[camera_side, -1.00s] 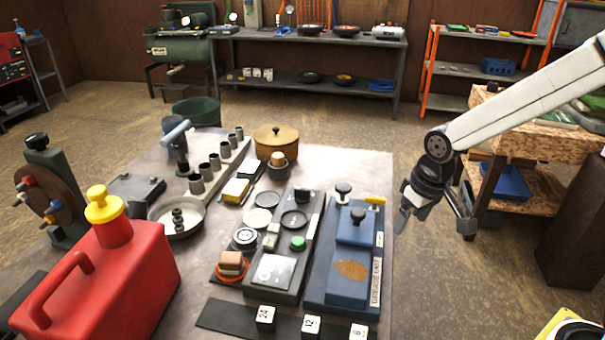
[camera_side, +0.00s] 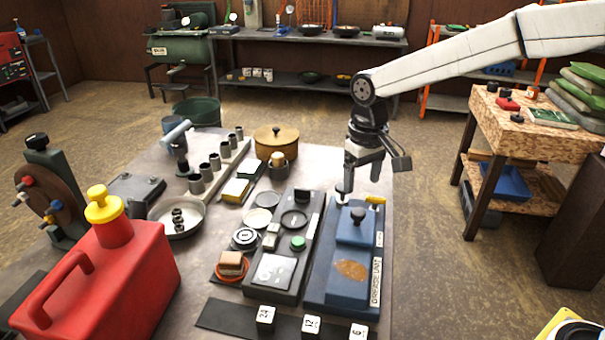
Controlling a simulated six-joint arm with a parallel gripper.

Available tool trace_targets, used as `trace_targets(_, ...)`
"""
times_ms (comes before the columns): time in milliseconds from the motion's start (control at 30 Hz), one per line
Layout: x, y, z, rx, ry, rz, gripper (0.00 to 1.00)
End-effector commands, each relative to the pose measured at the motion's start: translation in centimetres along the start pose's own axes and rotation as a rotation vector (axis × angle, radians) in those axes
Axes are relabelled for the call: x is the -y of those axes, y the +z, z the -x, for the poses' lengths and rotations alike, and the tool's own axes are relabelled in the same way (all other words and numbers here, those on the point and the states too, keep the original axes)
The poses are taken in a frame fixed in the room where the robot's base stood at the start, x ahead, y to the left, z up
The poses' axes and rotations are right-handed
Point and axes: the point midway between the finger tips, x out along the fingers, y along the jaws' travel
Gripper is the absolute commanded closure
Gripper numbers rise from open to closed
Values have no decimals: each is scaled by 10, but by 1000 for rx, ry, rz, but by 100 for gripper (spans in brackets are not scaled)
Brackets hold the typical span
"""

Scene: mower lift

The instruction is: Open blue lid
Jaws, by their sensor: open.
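The blue lid (camera_side: 356,229) lies flat on a long blue base (camera_side: 320,290) at the right side of the table. A black knob (camera_side: 358,214) stands on the lid, and a second black knob (camera_side: 341,194) stands behind it to the left. A yellow lever (camera_side: 376,200) is at the base's back right corner. My gripper (camera_side: 360,178) is open and points down over the back end of the blue base, close to the rear knob. Whether a finger touches that knob cannot be told. Nothing shows between the fingers.
A dark panel (camera_side: 262,292) with a green button stands just left of the blue base. A red fuel can (camera_side: 100,280) is at the front left. White numbered blocks (camera_side: 311,325) sit along the front. A brown pot (camera_side: 276,138) is at the back.

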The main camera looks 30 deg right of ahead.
Motion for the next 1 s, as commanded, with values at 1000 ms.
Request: trace_targets(1000,0,0,-76,-1,0,0,19)
